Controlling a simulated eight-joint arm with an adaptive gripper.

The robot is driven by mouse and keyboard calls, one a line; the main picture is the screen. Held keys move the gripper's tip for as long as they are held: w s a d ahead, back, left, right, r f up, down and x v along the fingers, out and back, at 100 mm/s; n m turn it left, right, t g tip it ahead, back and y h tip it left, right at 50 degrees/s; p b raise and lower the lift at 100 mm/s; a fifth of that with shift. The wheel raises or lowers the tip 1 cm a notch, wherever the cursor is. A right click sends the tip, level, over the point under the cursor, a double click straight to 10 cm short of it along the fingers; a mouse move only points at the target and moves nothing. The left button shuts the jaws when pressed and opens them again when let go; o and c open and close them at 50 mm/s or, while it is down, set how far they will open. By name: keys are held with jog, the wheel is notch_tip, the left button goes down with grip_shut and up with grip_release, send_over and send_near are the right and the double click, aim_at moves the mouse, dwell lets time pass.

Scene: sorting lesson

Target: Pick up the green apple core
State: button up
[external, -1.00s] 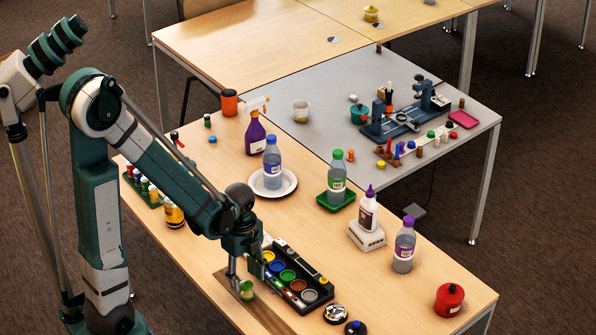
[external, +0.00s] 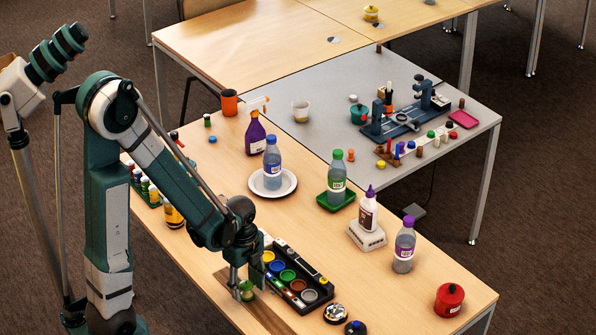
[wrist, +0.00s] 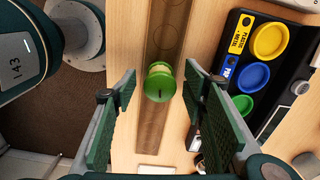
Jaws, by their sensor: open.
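The green apple core (external: 246,291) stands on a brown strip on the wooden table, just left of the black paint tray. In the wrist view the green apple core (wrist: 160,82) shows from above, with a narrower waist and a small dark mark on its end. My gripper (external: 244,288) is low over the table at the core. In the wrist view my gripper (wrist: 160,90) is open, with one green-padded finger on each side of the core and a gap on both sides. The fingers partly hide the core in the external view.
The black paint tray (external: 326,293) with several round colour pots lies close to the right of my gripper. A bottle on a white plate (external: 284,191), a bottle on a green tray (external: 344,204) and a red pot (external: 449,300) stand farther off. The brown strip (wrist: 149,134) around the core is clear.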

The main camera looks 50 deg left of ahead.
jog(key=shift+f, duration=0.7)
jog(key=shift+c, duration=0.7)
jog(key=c, duration=0.8)
